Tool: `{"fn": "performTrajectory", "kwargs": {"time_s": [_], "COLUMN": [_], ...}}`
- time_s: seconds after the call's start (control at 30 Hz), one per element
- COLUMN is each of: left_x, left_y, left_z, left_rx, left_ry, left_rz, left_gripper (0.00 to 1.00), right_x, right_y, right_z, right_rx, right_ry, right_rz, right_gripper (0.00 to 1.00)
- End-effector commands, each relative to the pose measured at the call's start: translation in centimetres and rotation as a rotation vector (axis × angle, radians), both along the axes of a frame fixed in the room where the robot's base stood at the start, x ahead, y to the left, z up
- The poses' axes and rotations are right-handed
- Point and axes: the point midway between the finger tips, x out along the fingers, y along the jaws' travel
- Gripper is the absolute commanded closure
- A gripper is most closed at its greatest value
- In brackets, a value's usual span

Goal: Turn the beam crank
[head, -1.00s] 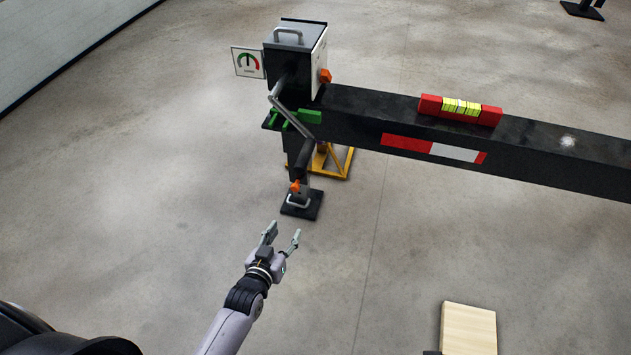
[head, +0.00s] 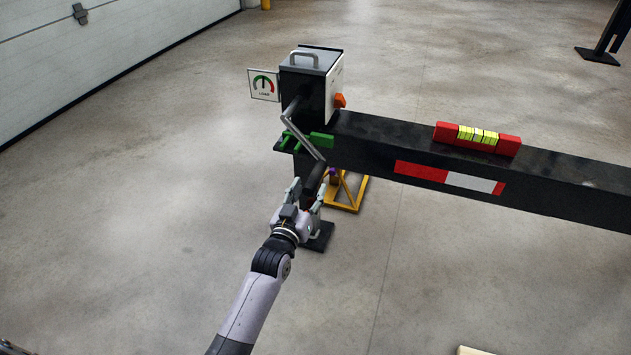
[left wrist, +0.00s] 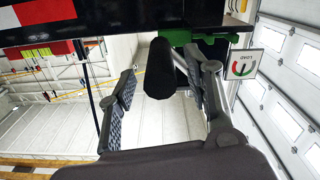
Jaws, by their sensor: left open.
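The beam crank has a bent metal arm (head: 303,135) that runs down from a dark box (head: 311,85) on the end of the black beam (head: 375,140). Its black handle (head: 315,178) hangs at the lower end. My left gripper (head: 308,190) is open at the handle, with its fingers on either side of it in the head view. In the left wrist view the black handle (left wrist: 160,70) stands between the two open fingers (left wrist: 165,95), apart from both as far as I can tell. My right gripper is not in view.
A red spirit level (head: 477,138) lies on the beam. A gauge sign (head: 263,85) is beside the box. A yellow stand (head: 346,194) and a dark foot plate (head: 321,238) are below the beam.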

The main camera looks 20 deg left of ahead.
Motion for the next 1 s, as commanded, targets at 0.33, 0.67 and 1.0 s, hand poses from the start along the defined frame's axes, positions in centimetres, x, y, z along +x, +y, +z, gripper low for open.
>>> {"fn": "performTrajectory", "kwargs": {"time_s": [0.33,0.67,1.0], "left_x": [5.0,5.5,5.5], "left_y": [-0.2,-0.2,-0.2], "left_z": [-0.1,0.0,0.0], "left_rx": [0.0,0.0,0.0], "left_ry": [0.0,0.001,0.0], "left_rz": [0.0,0.0,0.0], "left_gripper": [0.54,0.54,0.74], "right_x": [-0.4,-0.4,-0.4], "right_y": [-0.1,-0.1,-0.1], "right_z": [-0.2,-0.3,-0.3], "right_rx": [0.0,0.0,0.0], "right_ry": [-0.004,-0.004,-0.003], "right_rz": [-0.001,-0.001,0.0], "right_gripper": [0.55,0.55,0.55]}}
